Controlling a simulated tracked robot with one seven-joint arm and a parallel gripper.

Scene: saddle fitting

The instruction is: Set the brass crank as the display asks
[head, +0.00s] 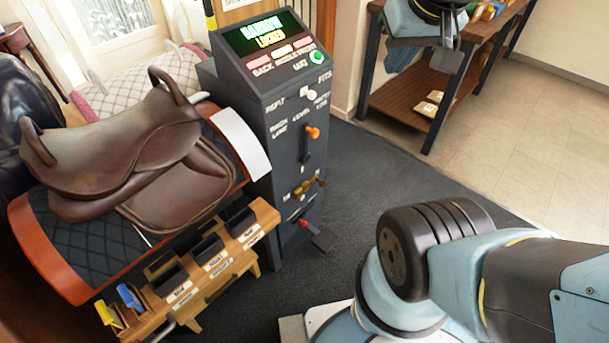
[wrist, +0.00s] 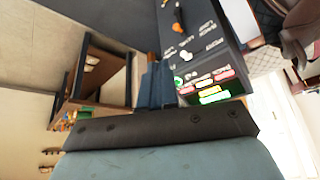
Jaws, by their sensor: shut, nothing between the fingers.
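The brass crank (head: 304,187) sits low on the front of a dark grey cabinet (head: 262,150). It lies slightly slanted, its right end higher; the small marks beside it are too small to read. The display (head: 262,33) on top has a blurred green line and a yellow line that seems to read "LOCKED". It also shows upside down in the wrist view (wrist: 214,96). My gripper (wrist: 156,66) is shut and empty, up in the air, away from the crank. The crank cannot be made out in the wrist view.
The cabinet also bears a white knob (head: 308,91), an orange-tipped lever (head: 312,132), a red handle (head: 303,223) and a pedal (head: 324,240). A brown saddle (head: 125,140) on its stand is at left. A wooden bench (head: 410,107) stands at back right. Dark carpet between is clear.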

